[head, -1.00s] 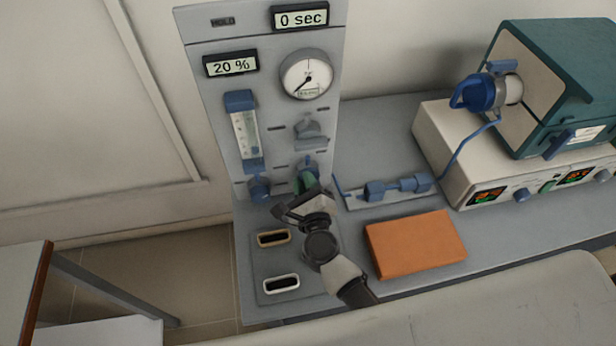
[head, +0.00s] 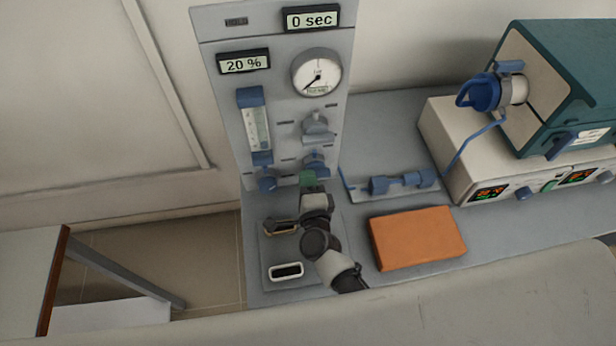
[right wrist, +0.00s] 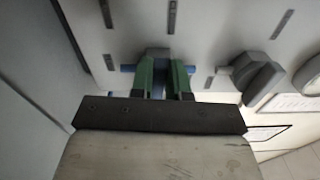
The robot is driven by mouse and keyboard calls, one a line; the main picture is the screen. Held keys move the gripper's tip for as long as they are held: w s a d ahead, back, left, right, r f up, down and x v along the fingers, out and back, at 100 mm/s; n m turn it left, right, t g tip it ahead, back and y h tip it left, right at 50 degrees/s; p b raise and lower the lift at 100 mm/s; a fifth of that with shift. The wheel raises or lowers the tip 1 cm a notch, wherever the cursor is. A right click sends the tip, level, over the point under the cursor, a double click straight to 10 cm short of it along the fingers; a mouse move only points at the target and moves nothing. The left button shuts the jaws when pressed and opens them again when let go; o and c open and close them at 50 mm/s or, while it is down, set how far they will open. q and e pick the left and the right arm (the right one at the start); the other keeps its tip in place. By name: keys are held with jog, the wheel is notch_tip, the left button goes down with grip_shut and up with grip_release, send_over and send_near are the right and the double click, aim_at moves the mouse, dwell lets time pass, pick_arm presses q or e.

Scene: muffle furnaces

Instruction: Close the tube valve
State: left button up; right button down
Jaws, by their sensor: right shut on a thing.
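The tube valve (head: 316,161) is a small blue valve low on the right side of the grey panel (head: 232,118), below a grey valve (head: 317,127). My right gripper (head: 308,177) is at it from below, its green fingers partly hiding its lower part. In the right wrist view, the green fingers (right wrist: 164,70) are on both sides of the valve's blue part (right wrist: 158,54), shut on it. Blue ends show on each side of the fingers. The exact angle of the handle is hard to tell. My left gripper is not in view.
A blue knob (head: 267,181) is left of my right gripper. A pressure gauge (head: 317,72) and a flow meter (head: 255,124) are higher on the panel. An orange block (head: 418,237) and a small holder with blue parts (head: 402,183) lie to the right, before the furnace (head: 570,80).

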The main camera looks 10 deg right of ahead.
jog(key=shift+f+n, duration=0.2)
jog(key=shift+n, duration=0.4)
jog(key=c, duration=1.1)
grip_release()
jog(key=s+b, duration=0.1)
jog(key=s, duration=0.9)
jog(key=shift+s+b, duration=0.35)
jog(key=shift+s, duration=0.05)
